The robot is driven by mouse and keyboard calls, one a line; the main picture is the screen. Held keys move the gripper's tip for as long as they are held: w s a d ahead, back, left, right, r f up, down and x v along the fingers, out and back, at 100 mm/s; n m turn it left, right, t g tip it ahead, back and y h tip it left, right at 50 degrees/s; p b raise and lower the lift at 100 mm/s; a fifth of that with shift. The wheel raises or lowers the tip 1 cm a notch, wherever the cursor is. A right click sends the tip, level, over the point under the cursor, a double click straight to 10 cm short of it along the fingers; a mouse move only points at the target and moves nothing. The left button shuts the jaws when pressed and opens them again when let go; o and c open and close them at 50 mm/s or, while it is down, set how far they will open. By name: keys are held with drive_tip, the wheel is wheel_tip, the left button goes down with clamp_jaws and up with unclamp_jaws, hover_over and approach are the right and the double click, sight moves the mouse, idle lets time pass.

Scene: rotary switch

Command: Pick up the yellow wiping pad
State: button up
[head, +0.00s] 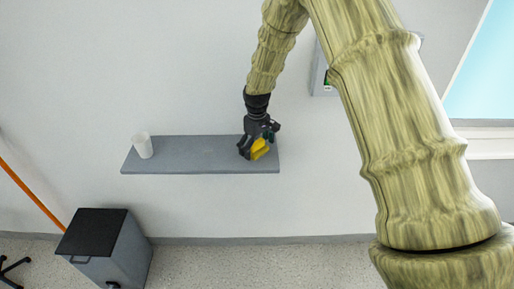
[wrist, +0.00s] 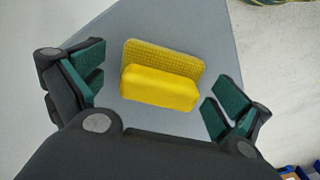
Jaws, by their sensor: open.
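The yellow wiping pad (wrist: 160,88) lies on the grey shelf in the wrist view, a thick block with a flatter textured part behind it. My gripper (wrist: 153,96) is open, with one green-padded finger to the left of the pad and one to the right. A gap shows between the pad and each finger. In the head view, the pad (head: 259,149) shows in part beneath my gripper (head: 258,148) near the right end of the shelf. My gripper hides some of it there.
The grey wall shelf (head: 190,155) carries a white cup (head: 142,146) at its left end, with bare shelf between cup and pad. A grey bin with a black lid (head: 93,231) stands on the floor below left. A grey box (head: 320,76) is on the wall, partly behind my arm.

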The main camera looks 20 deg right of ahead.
sight(257, 142)
drive_tip(key=shift+c, duration=0.4)
drive_tip(key=c, duration=1.1)
drive_tip(key=shift+r, duration=0.15)
drive_tip(key=shift+r+b, duration=0.6)
drive_tip(key=shift+b, duration=0.05)
drive_tip(key=shift+r+b, duration=0.6)
drive_tip(key=shift+r, duration=0.25)
drive_tip(key=s+a+b, duration=0.1)
drive_tip(key=s, duration=0.4)
drive_tip(key=s+a+r+b, duration=0.1)
drive_tip(key=s+b, duration=0.1)
drive_tip(key=s, duration=0.3)
drive_tip(key=s+a+b, duration=0.1)
drive_tip(key=s+b, duration=0.1)
drive_tip(key=s, duration=0.3)
drive_tip(key=shift+s+a+r, duration=0.3)
drive_tip(key=shift+a+r, duration=0.05)
drive_tip(key=shift+r, duration=0.05)
